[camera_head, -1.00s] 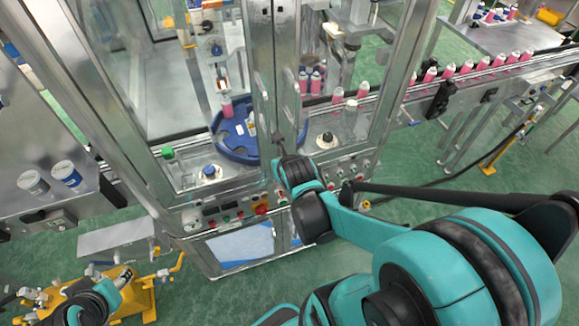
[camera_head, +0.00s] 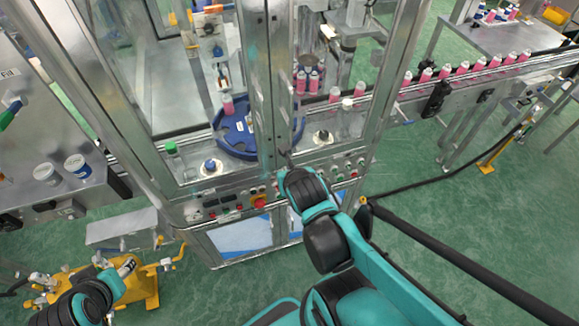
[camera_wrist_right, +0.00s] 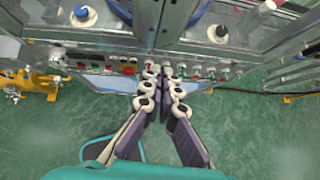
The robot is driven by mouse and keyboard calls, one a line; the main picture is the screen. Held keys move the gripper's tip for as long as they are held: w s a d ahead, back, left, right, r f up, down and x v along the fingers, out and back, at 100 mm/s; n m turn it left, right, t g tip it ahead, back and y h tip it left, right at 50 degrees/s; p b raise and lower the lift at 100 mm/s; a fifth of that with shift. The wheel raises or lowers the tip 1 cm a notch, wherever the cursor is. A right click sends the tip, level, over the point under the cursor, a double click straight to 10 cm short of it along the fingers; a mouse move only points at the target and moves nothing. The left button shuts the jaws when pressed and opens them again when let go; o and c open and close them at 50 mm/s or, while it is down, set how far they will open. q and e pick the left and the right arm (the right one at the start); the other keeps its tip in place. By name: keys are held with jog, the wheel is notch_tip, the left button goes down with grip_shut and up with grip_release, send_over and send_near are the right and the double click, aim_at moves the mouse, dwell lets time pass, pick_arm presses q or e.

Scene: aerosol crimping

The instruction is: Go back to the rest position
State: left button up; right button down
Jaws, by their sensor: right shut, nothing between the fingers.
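My right gripper (camera_head: 284,160) is in front of the crimping machine (camera_head: 225,190), near its front edge above the control panel. It appears small and partly hidden by my wrist in the head view. In the right wrist view, the fingers of this gripper (camera_wrist_right: 160,76) are together with nothing between them, pointing at the row of buttons on the panel (camera_wrist_right: 195,70). My left arm shows at the bottom left of the head view, with its gripper (camera_head: 126,267) in front of a yellow stand; its finger state is unclear.
A blue round carrier (camera_head: 238,140) sits inside the glass-framed machine. Pink cans (camera_head: 462,68) stand on the conveyor (camera_head: 475,72) at right. Two white jars (camera_head: 75,166) stand on a metal bench at left. A yellow stand (camera_head: 145,290) is at lower left.

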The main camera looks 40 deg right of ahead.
jog(key=a+f+m+y+b, duration=0.1)
jog(key=a+f+m+b, duration=0.2)
jog(key=m, duration=0.7)
jog(key=s+a+f+m+y+b, duration=0.1)
jog(key=a+f+m+b, duration=0.3)
jog(key=f+m+b, duration=0.4)
jog(key=a+f+m+g+y+b, duration=0.1)
jog(key=a+f+m+b, duration=0.3)
jog(key=m+b, duration=0.5)
jog(key=f+m, duration=0.1)
jog(key=m, duration=0.3)
jog(key=shift+s+f+y+b, duration=0.15)
jog(key=shift+s+y+b, duration=0.15)
jog(key=shift+s+b, duration=0.1)
